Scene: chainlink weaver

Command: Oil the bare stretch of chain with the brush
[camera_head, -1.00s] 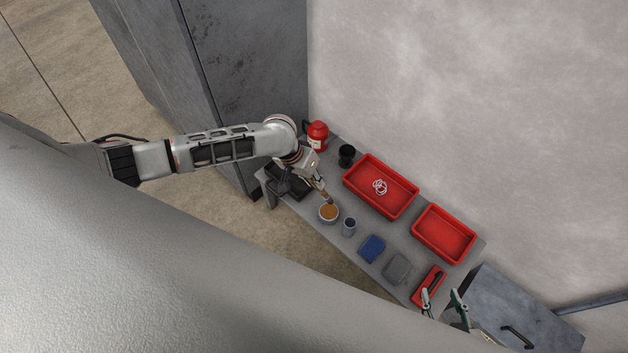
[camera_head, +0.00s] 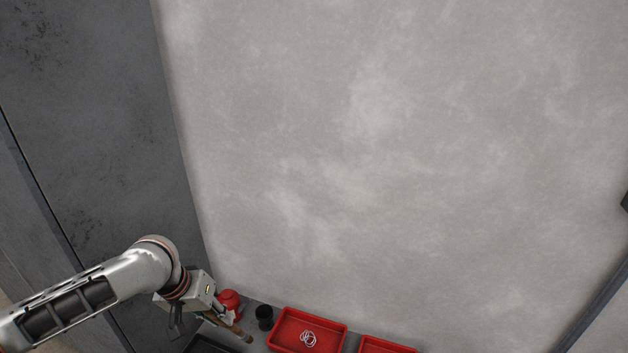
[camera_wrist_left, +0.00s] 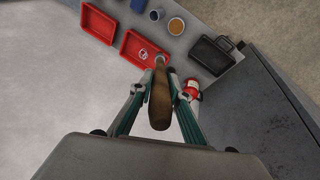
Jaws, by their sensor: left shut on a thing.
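My left gripper (camera_head: 222,316) is shut on a brush (camera_head: 240,332) at the lower left of the head view. In the left wrist view the brush's brown wooden handle (camera_wrist_left: 160,103) is between the two fingers of my left gripper (camera_wrist_left: 160,88), and its far end points toward the bench. A round bowl of amber liquid (camera_wrist_left: 177,25) stands on the bench, apart from the brush. Pale chain-like rings (camera_head: 308,338) lie in a red tray (camera_head: 285,316). I cannot make out a bare stretch of chain. My right gripper is out of view.
A dark cup (camera_head: 264,317) and a red can (camera_head: 229,300) stand near the brush. Another red tray (camera_head: 385,346) is to the right. A black tray (camera_wrist_left: 211,52) is on the bench. A grey cabinet (camera_head: 90,120) rises at left beside the bare wall (camera_head: 400,150).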

